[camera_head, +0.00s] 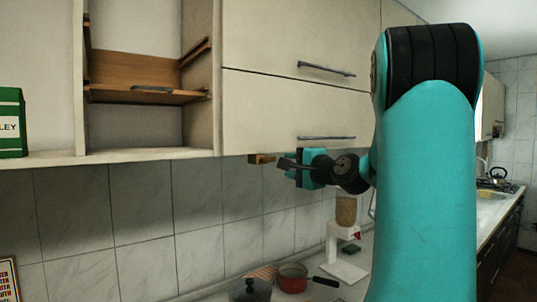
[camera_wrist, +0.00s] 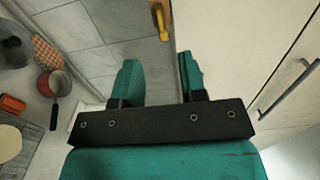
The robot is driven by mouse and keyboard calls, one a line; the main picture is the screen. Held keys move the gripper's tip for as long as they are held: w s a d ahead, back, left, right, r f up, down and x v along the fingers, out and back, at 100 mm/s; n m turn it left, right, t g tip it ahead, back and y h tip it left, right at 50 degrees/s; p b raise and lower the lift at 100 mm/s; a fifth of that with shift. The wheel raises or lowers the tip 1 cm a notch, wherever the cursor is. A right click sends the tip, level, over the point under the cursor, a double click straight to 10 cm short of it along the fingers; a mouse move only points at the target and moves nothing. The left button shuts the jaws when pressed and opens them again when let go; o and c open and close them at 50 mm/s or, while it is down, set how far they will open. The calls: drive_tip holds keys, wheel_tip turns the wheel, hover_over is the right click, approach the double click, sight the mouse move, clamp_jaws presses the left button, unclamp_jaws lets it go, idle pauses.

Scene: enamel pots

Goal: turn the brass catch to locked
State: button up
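The brass catch (camera_head: 262,158) is a small brown-gold block at the lower edge of the closed wall cabinet. In the wrist view the catch (camera_wrist: 161,20) is a short yellow bar at the top, ahead of my fingertips and cut by the frame edge. Whether it stands at locked cannot be told. My gripper (camera_head: 284,163) is just right of the catch in the head view. In the wrist view my gripper (camera_wrist: 158,60) has its two teal fingers apart with nothing between them, and the catch lies beyond the gap, not between the fingers.
The cabinet doors (camera_head: 300,100) with dark bar handles are right above my gripper. An open shelf with a green box (camera_head: 11,122) is at left. Below stand a red pot (camera_head: 292,278), a dark-lidded pot (camera_head: 250,290) and a white dispenser (camera_head: 340,250). Tiled wall lies behind.

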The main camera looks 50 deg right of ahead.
sight(268, 161)
drive_tip(key=p+x, duration=0.4)
drive_tip(key=x, duration=0.6)
drive_tip(key=shift+r+p, duration=0.15)
drive_tip(key=shift+p, duration=0.15)
drive_tip(key=shift+w+d, duration=0.15)
drive_tip(key=shift+w, duration=0.2)
drive_tip(key=shift+f, duration=0.2)
clamp_jaws()
